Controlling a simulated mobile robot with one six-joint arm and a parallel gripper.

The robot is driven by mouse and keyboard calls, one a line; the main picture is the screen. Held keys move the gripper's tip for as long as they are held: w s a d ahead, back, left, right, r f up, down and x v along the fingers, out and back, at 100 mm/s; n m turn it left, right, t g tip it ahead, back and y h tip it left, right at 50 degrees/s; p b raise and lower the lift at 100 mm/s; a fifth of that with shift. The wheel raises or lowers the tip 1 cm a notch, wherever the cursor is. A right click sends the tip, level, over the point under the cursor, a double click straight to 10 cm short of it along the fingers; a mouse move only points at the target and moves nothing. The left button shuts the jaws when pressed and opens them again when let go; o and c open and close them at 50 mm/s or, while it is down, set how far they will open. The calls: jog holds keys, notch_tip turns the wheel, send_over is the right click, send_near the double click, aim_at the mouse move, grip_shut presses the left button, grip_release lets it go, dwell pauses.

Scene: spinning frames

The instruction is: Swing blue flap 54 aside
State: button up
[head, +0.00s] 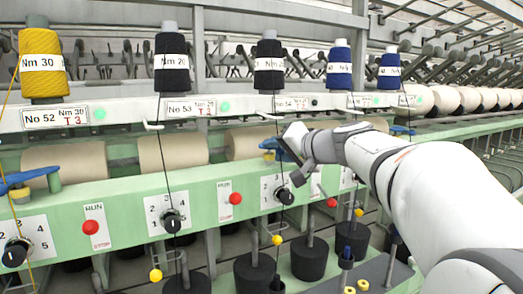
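The blue flap (268,143) below the No 54 sign (291,103) shows only in part. It sits on the green rail in front of a cream roll, and my gripper and wrist cover its right side. My gripper (290,145) is at the flap, reaching in from the right. Whether it touches the flap cannot be told. Its fingers are too small and too turned to show whether they are open or shut.
A black thread runs down from the black Nm 20 cone (268,65) close by the flap. A red button (235,198) and a dial (284,196) are on the green panel below. Other blue flaps stand at the left (16,181) and right (402,130).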

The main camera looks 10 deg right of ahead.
jog(key=shift+c, duration=0.6)
grip_shut()
jog(key=shift+f, duration=0.1)
jog(key=shift+a, duration=0.2)
jog(key=shift+d, duration=0.2)
